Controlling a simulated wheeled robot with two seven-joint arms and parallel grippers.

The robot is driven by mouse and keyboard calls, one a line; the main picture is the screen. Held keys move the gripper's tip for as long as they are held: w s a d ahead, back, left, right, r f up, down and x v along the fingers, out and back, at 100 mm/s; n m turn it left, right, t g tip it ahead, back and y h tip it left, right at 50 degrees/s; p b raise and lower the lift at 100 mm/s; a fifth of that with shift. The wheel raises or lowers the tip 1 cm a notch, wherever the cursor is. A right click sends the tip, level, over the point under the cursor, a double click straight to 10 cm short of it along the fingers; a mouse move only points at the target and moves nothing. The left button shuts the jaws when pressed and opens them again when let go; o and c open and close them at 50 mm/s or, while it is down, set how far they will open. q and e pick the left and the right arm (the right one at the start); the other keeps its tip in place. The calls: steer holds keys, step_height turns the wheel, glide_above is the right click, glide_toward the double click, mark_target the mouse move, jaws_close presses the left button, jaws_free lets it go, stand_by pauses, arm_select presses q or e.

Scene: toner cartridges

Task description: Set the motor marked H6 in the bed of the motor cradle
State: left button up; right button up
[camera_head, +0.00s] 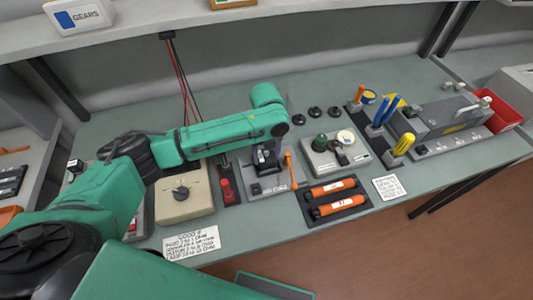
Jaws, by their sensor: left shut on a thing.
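My left arm reaches in from the left. Its gripper (266,158) points down over a grey fixture (272,188) with an orange lever, which looks like the motor cradle. The gripper is shut on a small dark thing, mostly hidden by the fingers; I cannot read a mark on it or tell whether it touches the fixture. Two orange cylinders with white labels, the upper one (333,188) and the lower one (338,204), lie in a dark tray (312,214); their labels are too small to read. My right gripper is not in view.
A beige box with a dark knob (185,192) stands left of the fixture. A light grey box (318,158) stands to the right. Printed cards (191,243) lie near the front edge. A grey machine (440,118) and red bin (503,112) are far right.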

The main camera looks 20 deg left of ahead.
arm_select(q)
steer(key=shift+f, duration=0.45)
stand_by(0.3)
steer(key=o, duration=1.5)
steer(key=shift+c, duration=0.2)
step_height(320, 180, up, 15)
steer(key=b, duration=0.2)
steer(key=shift+f, duration=0.2)
